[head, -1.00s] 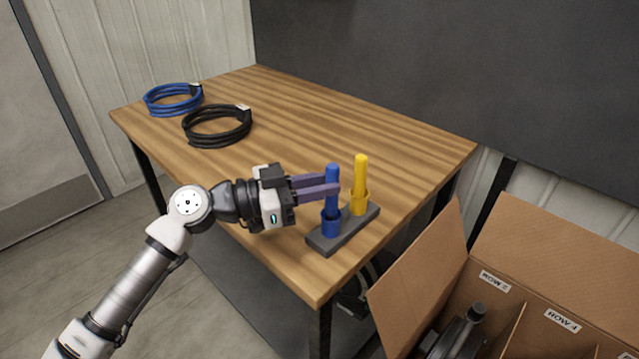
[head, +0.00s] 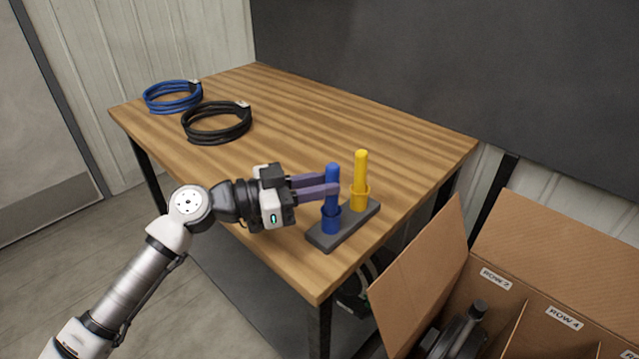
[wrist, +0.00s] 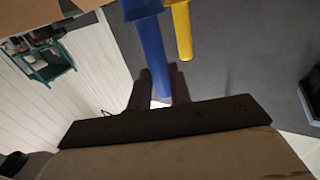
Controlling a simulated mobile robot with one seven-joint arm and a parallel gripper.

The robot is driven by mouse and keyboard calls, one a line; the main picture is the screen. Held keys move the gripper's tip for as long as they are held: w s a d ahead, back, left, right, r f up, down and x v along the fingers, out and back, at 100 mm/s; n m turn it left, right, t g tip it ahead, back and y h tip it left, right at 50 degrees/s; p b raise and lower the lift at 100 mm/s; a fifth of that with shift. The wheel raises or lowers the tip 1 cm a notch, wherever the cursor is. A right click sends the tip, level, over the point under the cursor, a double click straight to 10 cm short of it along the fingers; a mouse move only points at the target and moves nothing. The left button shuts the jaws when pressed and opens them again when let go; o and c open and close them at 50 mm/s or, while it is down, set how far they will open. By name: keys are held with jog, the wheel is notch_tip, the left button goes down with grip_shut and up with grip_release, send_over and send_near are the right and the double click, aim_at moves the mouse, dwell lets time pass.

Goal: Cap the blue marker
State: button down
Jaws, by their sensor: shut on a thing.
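The blue marker (head: 332,171) stands upright with its lower end in a blue cap (head: 331,219). The cap sits in the front end of a dark grey stand (head: 323,242). My gripper (head: 331,184) reaches in from the left and is shut on the upper part of the blue marker. In the wrist view the blue marker (wrist: 150,45) runs between my two fingers (wrist: 160,88), with the blue cap (wrist: 141,9) at the top of the picture. The cap's inside is hidden, so I cannot tell how deep the marker sits.
A yellow marker (head: 361,170) stands upright in a yellow cap (head: 360,200) close behind on the same stand. Blue (head: 172,98) and black (head: 216,124) cable coils lie at the table's far left. An open cardboard box (head: 560,260) is at the right. The table (head: 330,120) is clear behind.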

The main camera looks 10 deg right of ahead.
jog(key=shift+f+b, duration=0.65)
jog(key=shift+f, duration=0.15)
dwell(0.6)
jog(key=c, duration=1.2)
grip_release()
